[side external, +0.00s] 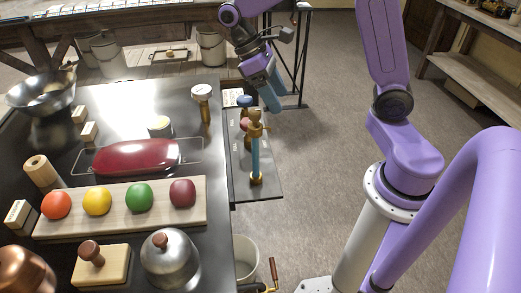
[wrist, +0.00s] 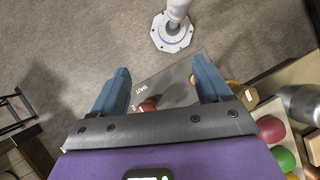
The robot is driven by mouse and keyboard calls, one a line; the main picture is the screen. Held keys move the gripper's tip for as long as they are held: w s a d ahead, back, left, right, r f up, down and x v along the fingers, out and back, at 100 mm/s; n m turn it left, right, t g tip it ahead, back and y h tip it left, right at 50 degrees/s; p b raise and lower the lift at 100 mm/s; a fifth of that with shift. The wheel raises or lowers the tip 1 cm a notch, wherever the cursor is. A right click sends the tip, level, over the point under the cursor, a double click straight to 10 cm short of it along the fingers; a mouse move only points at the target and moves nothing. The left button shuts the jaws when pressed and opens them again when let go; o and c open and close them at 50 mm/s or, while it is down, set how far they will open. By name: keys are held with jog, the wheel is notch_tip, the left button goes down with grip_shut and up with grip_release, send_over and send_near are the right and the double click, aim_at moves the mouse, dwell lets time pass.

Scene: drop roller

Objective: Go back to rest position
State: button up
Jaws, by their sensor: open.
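My gripper (side external: 271,98) is above the far end of a dark side panel (side external: 262,190) on the right edge of the bench. Its blue fingers are spread with nothing between them, as the wrist view (wrist: 160,66) also shows. The red knob also shows in the wrist view (wrist: 147,106). A brass fixture with a blue upright rod (side external: 255,158) stands nearer the camera. I cannot tell the exact gap between fingers and knobs.
The bench holds a board (side external: 120,212) with orange, yellow, green and dark red balls, a red oblong dish (side external: 135,156), a metal dome (side external: 170,259) and a wok (side external: 42,93). Open floor (side external: 315,150) lies right of the panel. A bucket (side external: 245,255) stands below.

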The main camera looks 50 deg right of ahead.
jog(key=s+a+f+n+t+y, duration=0.1)
jog(key=s+a+n+t, duration=0.1)
jog(key=s, duration=0.6)
jog(key=s+a+n+t+y, duration=0.1)
jog(key=s+n+t, duration=0.3)
jog(key=s, duration=0.4)
jog(key=shift+s+a+f+n, duration=0.4)
jog(key=shift+a+n, duration=0.3)
jog(key=shift+a, duration=0.1)
